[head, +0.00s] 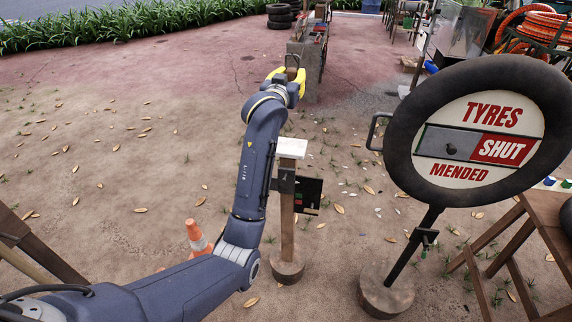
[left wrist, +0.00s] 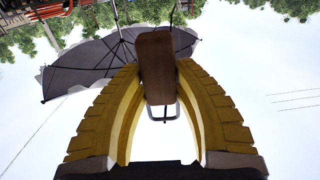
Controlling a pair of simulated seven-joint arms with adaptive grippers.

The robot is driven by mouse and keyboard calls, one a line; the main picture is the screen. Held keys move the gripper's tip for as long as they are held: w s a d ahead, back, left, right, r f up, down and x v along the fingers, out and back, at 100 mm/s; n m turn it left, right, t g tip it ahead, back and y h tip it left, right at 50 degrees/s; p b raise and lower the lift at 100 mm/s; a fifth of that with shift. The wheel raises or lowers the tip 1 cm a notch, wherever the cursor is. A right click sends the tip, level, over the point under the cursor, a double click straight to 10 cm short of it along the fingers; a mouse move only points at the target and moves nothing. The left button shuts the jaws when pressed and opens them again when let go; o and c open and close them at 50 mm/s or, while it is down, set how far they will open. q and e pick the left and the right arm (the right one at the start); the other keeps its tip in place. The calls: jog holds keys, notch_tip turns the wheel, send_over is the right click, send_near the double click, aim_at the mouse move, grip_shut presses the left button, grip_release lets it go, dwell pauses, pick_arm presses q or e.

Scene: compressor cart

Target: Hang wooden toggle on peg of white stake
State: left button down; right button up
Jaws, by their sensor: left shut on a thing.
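My left gripper (head: 287,84) has yellow fingers and is raised beyond a white-topped stake (head: 291,149). In the left wrist view the fingers (left wrist: 156,80) are shut on the brown wooden toggle (left wrist: 156,62). A thin grey loop shows below the toggle there. In the head view the toggle is mostly hidden by the gripper. The stake is a wooden post on a round wooden foot, with a dark bracket and black box on its side. I cannot make out a peg on it. My right gripper is not in view.
A round tyre sign (head: 488,129) on a black pole stands right of the stake. An orange cone (head: 196,236) is beside my left arm. A wooden trestle (head: 540,235) is at the right edge. Open leaf-strewn ground lies to the left.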

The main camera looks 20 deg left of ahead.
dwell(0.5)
pick_arm(q)
jog(key=shift+s+r, duration=0.3)
jog(key=shift+r, duration=0.1)
jog(key=s, duration=0.2)
jog(key=shift+s+r, duration=0.2)
jog(key=shift+s, duration=0.15)
jog(key=s+a+f+g, duration=0.1)
jog(key=s+f, duration=1.7)
jog(key=g+y, duration=0.1)
send_near(286, 184)
jog(key=shift+n, duration=0.4)
jog(key=shift+w+f, duration=0.1)
jog(key=shift+w, duration=2.7)
jog(key=shift+w+a+f, duration=0.1)
jog(key=shift+w+f, duration=0.3)
jog(key=shift+w, duration=0.2)
jog(key=shift+w+f, duration=0.1)
